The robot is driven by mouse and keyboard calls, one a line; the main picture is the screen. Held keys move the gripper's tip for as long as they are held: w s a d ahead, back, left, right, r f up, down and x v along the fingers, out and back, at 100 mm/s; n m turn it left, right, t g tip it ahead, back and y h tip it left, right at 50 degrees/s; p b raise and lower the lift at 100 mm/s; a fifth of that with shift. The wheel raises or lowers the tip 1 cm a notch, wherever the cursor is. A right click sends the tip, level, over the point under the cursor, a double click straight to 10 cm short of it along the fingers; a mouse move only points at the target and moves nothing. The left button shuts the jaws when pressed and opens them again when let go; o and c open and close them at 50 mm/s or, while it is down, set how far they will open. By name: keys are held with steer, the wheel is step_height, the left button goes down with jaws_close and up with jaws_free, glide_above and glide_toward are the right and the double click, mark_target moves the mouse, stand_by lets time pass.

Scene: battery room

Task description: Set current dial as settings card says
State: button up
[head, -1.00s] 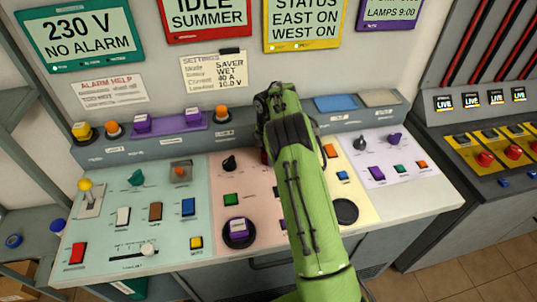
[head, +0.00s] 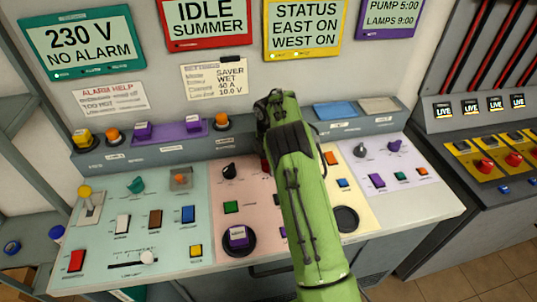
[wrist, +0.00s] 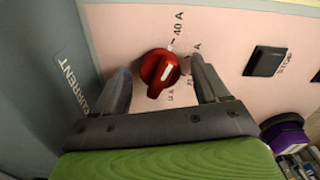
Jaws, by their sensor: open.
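The settings card (head: 215,80) on the back wall reads SAVER, WET, current 40 A and 10.0 V. The red current dial (wrist: 156,70) is in the wrist view, on a pink panel beside the word CURRENT. A "40 A" label (wrist: 179,24) stands above it; other labels on its right are partly hidden. The dial's white mark lies on its right part, slanting toward the upper right; I cannot tell exactly which label it meets. My gripper (wrist: 163,82) is open, one finger on each side of the dial, with visible gaps. In the head view my arm hides the gripper and most of the dial.
In the head view, a black knob (head: 229,170) and a green button (head: 231,207) are close left of my arm. A raised grey ledge (head: 150,152) runs behind.

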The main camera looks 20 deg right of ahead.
step_height(320, 180, up, 16)
steer(key=p, duration=0.4)
steer(key=shift+f+p, duration=0.2)
steer(key=shift+p, duration=0.1)
steer(key=s+a+r+m+t, duration=0.1)
steer(key=s+a+r+m, duration=0.4)
steer(key=s+r, duration=0.25)
steer(key=s+a+r+m+t, duration=0.2)
steer(key=s+a+r+m, duration=0.2)
steer(key=s+r, duration=0.4)
steer(key=s+a+f+m+t, duration=0.1)
steer(key=s+m, duration=0.3)
steer(key=s, duration=0.6)
steer(key=s+f+m+t, duration=0.1)
steer(key=s+f+m, duration=0.2)
steer(key=s, duration=0.7)
steer(key=shift+s+a+f+m+t, duration=0.2)
steer(key=shift+a+f+m+t, duration=0.15)
steer(key=shift+m, duration=0.75)
